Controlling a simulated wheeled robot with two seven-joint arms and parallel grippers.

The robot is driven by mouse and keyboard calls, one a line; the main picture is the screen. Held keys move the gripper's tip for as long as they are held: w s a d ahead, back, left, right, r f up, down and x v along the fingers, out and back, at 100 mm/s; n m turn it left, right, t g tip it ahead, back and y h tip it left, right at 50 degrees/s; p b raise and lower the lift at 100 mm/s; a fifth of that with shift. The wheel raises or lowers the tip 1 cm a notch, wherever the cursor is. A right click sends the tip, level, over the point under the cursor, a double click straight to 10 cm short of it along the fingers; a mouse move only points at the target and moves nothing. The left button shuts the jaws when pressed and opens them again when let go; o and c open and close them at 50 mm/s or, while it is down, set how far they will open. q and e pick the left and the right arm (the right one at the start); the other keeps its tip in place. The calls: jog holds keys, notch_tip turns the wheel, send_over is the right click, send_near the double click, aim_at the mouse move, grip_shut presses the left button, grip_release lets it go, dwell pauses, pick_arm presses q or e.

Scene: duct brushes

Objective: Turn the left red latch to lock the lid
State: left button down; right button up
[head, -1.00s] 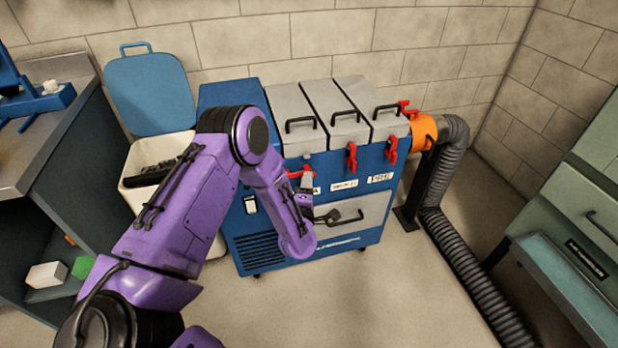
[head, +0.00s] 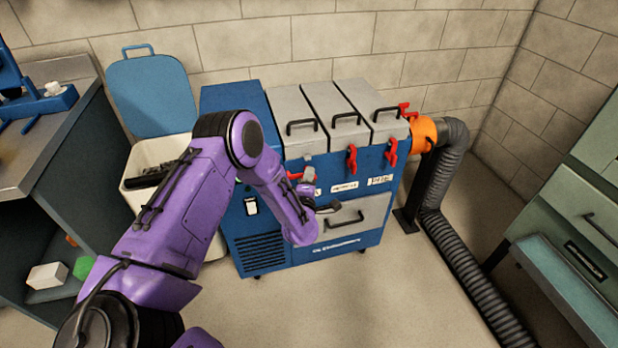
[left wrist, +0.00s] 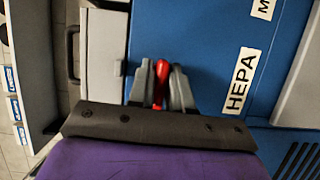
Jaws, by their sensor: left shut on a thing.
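The left red latch (head: 294,176) is on the front of the blue cabinet (head: 258,212), below the left grey lid (head: 290,103). It is mostly hidden by my gripper in the head view. My left gripper (head: 307,176) is at this latch. In the left wrist view, its two grey fingers (left wrist: 168,88) are shut on the red latch handle (left wrist: 160,80), which shows between them. The left lid lies flat and closed. My right gripper is in neither view.
Two more red latches (head: 352,158) (head: 391,152) hang on the front under the other lids. An orange collar (head: 423,134) and grey hose (head: 458,240) run down the right side. A white bin (head: 150,160) with a raised blue lid stands at left. The floor in front is clear.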

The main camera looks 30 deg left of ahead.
pick_arm(q)
jog(key=shift+r, duration=0.1)
jog(key=m+g+p, duration=0.1)
jog(key=m+p, duration=0.1)
jog(key=m, duration=0.1)
jog(key=shift+r+m, duration=0.15)
jog(key=shift+m, duration=0.15)
jog(key=m+g+p, duration=0.2)
jog(key=m, duration=0.2)
jog(key=shift+d+g, duration=0.1)
jog(key=shift+g, duration=0.2)
jog(key=m+g+p, duration=0.1)
jog(key=m, duration=0.1)
jog(key=shift+w+m+g+y, duration=0.1)
jog(key=shift+m+g+y, duration=0.2)
jog(key=shift+y, duration=0.1)
jog(key=shift+m+g+y+p, duration=0.4)
jog(key=shift+m+g+y, duration=0.4)
jog(key=shift+m, duration=0.7)
jog(key=c, duration=1.2)
grip_release()
jog(key=shift+o, duration=0.2)
